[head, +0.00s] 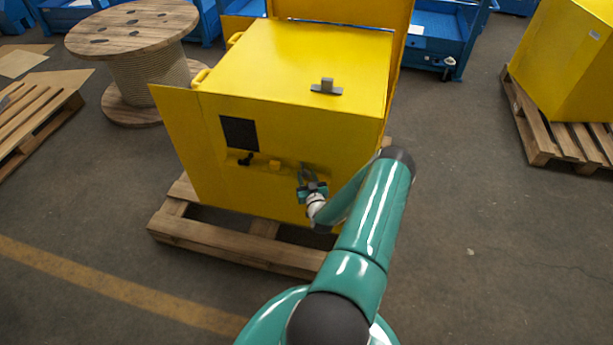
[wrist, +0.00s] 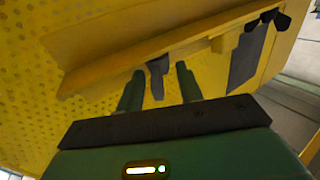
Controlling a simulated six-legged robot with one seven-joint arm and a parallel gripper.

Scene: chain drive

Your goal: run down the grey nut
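My gripper (head: 307,174) is at the front face of the yellow cabinet (head: 290,60), right of a small yellow block. In the wrist view my gripper (wrist: 159,71) has its two dark green fingers apart. A dark grey piece (wrist: 158,80) stands between them at the edge of a yellow ledge (wrist: 105,75), with a gap visible on each side. It may be the grey nut, but its shape is too dark to be sure. In the head view my gripper hides that spot.
A black winged knob (head: 245,159) and the yellow block (head: 275,164) sit left of my gripper, under a dark square panel (head: 238,132). A grey bracket (head: 327,87) is on the cabinet top. The cabinet stands on a wooden pallet (head: 220,240).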

